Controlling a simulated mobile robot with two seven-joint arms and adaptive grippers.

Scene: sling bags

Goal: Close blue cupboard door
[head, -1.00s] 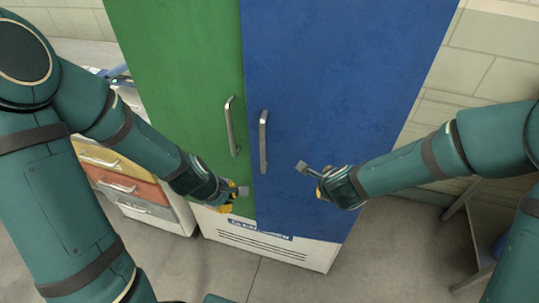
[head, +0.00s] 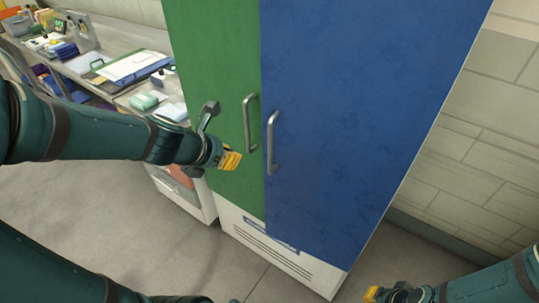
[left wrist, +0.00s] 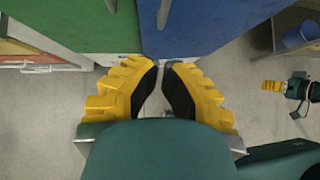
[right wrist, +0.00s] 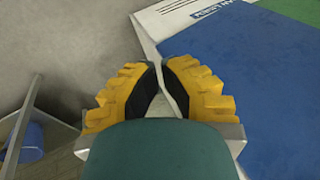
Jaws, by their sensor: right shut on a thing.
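The blue cupboard door (head: 350,110) stands beside the green door (head: 215,80), and the two look flush. The blue door has a silver handle (head: 272,143) near its left edge. My left gripper (head: 232,160) is in front of the green door, left of its handle (head: 249,123), with its fingertips almost together and nothing visible between them. My right gripper (head: 371,294) is low, right of the cupboard's bottom corner. Its fingers (right wrist: 161,64) are nearly together beside the blue door (right wrist: 235,70) in the right wrist view; what they hold is not clear.
The cupboard has a white vented base (head: 265,245). A worktop with papers, boxes and other items (head: 120,65) is at the left. A tiled wall (head: 470,130) is at the right. The grey floor (head: 100,215) is open in front.

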